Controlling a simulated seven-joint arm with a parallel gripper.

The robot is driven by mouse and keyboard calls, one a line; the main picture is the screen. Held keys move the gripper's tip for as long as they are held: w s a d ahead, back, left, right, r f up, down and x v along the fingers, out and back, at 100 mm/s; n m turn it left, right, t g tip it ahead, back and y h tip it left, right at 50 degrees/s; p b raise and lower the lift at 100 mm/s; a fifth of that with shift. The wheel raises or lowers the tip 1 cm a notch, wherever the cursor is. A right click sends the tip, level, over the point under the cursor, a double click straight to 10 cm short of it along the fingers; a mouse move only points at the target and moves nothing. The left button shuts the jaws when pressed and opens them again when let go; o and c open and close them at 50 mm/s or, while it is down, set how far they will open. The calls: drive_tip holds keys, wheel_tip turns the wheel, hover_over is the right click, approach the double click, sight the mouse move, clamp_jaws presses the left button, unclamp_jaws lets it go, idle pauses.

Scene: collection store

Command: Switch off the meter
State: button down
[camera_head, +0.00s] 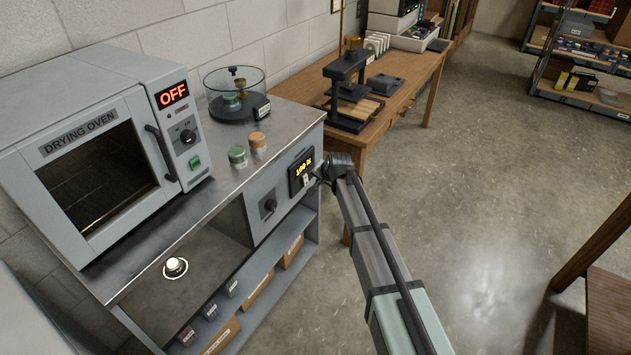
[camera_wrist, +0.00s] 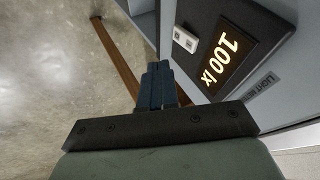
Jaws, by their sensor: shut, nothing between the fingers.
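The light meter (camera_head: 301,170) is a dark panel on the front of the grey bench, at its right end. In the wrist view its display (camera_wrist: 221,58) is lit orange and reads "100 lx". A small white switch (camera_wrist: 185,40) sits beside the display; in the head view it shows just below the meter (camera_head: 306,182). My gripper (camera_head: 321,172) is at the right side of the meter, close to the switch. In the wrist view its fingers (camera_wrist: 158,70) are shut and empty, with their tips below and left of the switch.
A drying oven (camera_head: 90,150) with a lit "OFF" display stands on the bench. A dark knob (camera_head: 269,206) is left of the meter. Two small tins (camera_head: 257,142) and a glass-covered device (camera_head: 236,95) stand above. A wooden table (camera_head: 415,75) is behind; open floor lies right.

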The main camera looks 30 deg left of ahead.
sight(305, 180)
drive_tip(key=v, duration=0.6)
drive_tip(key=shift+r, duration=0.15)
drive_tip(key=shift+s, duration=0.1)
drive_tip(key=shift+d+f+h, duration=0.1)
drive_tip(key=shift+f+h, duration=0.2)
drive_tip(key=shift+f, duration=0.4)
drive_tip(key=shift+f, duration=0.1)
drive_tip(key=w+a+f, duration=0.3)
drive_tip(key=a+f, duration=0.5)
drive_tip(key=shift+w+a+f, duration=0.2)
drive_tip(key=shift+w+f, duration=0.1)
